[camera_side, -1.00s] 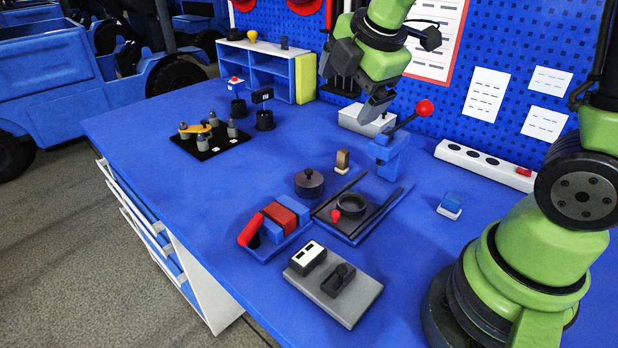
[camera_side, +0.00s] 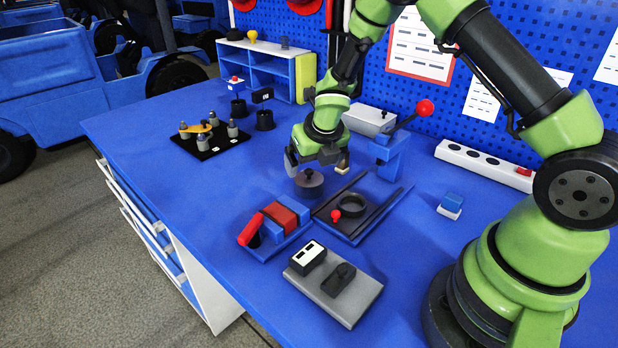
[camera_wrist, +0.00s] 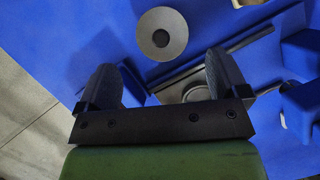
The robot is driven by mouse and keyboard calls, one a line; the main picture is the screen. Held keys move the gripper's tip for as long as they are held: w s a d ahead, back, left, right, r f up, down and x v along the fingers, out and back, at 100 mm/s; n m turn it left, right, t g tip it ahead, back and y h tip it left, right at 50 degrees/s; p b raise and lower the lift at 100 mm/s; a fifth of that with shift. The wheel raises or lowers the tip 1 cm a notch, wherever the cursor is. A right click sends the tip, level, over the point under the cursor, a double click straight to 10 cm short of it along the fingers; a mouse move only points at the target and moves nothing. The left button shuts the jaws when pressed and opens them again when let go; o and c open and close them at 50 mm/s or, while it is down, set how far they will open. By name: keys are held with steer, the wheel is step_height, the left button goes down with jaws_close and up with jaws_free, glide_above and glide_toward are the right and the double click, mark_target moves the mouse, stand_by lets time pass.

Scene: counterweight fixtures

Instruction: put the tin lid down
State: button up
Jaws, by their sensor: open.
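The tin lid appears to be the dark grey round piece with a small knob (camera_side: 309,181), resting on the blue bench. Whether a tin is under it I cannot tell. My gripper (camera_side: 317,166) is open and empty, low over the bench by the back edge of the lid. In the wrist view its two fingers (camera_wrist: 164,76) stand wide apart and the disc lies beyond them, not between them.
A dark tray (camera_side: 327,222) with rails, a black ring (camera_side: 352,205) and a red knob lies right of the lid. A blue holder with red blocks (camera_side: 286,216) is in front. A blue stand with a red-knobbed lever (camera_side: 388,153) rises behind right.

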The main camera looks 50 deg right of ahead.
mark_target(310, 171)
steer(key=shift+x, duration=2.4)
steer(key=shift+d+r, duration=0.1)
steer(key=shift+d, duration=0.1)
steer(key=c, duration=1)
steer(key=shift+w+r, duration=0.1)
steer(key=shift+r, duration=0.05)
